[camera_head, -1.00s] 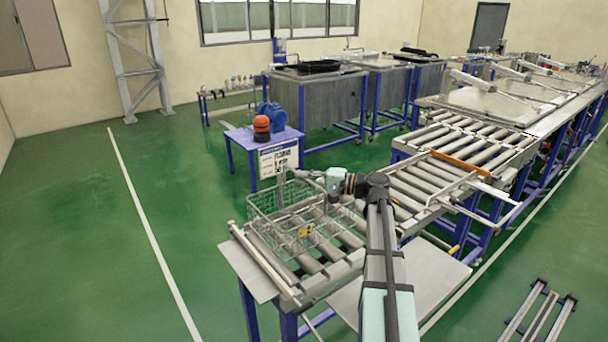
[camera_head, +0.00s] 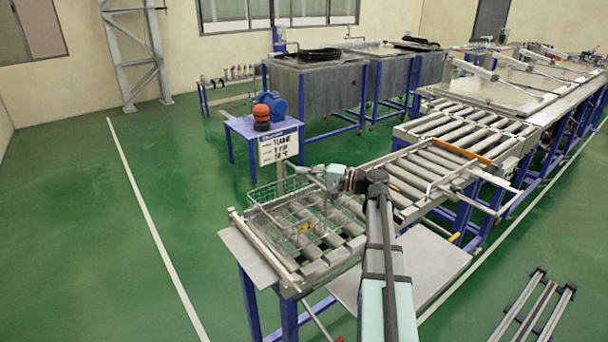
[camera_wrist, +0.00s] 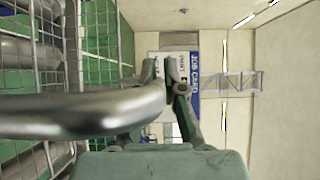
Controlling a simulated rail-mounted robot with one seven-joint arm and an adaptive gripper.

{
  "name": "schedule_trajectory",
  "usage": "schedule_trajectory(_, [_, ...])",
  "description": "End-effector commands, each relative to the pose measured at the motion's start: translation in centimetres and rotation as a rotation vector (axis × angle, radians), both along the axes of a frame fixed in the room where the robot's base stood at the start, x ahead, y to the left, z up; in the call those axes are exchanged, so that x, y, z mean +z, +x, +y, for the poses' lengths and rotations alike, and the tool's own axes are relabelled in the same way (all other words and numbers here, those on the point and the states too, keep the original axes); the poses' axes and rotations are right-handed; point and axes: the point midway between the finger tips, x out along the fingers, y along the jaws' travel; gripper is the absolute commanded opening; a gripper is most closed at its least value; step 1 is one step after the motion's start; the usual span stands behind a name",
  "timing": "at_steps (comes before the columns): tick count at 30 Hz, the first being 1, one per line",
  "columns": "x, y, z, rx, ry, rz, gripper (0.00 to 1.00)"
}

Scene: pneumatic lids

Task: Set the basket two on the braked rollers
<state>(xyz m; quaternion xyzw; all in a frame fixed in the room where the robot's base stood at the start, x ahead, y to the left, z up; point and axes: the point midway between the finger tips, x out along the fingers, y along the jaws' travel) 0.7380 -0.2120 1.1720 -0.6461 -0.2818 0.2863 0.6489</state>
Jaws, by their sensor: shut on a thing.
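The wire mesh basket (camera_head: 306,228) carries a small yellow tag on its near side. It is over the near rollers (camera_head: 263,250) at the end of the conveyor, roughly level. I cannot tell whether its bottom touches them. In the wrist view, my gripper's fingertips (camera_wrist: 166,75) are close together at a thick metal bar (camera_wrist: 75,113), with the basket's mesh (camera_wrist: 98,35) at the left. The exact grip point is partly hidden.
A job card sign (camera_head: 278,147) stands just behind the basket. A small blue table (camera_head: 242,127) holds an orange-red item and a blue item. An orange bar (camera_head: 462,149) crosses the conveyor farther right. A flat plate (camera_head: 435,262) sits low beside the near rollers.

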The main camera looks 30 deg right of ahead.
Motion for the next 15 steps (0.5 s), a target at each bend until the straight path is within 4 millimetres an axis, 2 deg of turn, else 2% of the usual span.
schedule_trajectory(14, [-0.75,0.0,-0.01,0.0,0.002,-0.002,0.0])
schedule_trajectory(15, [-0.66,0.0,0.0,0.0,0.002,-0.002,0.23])
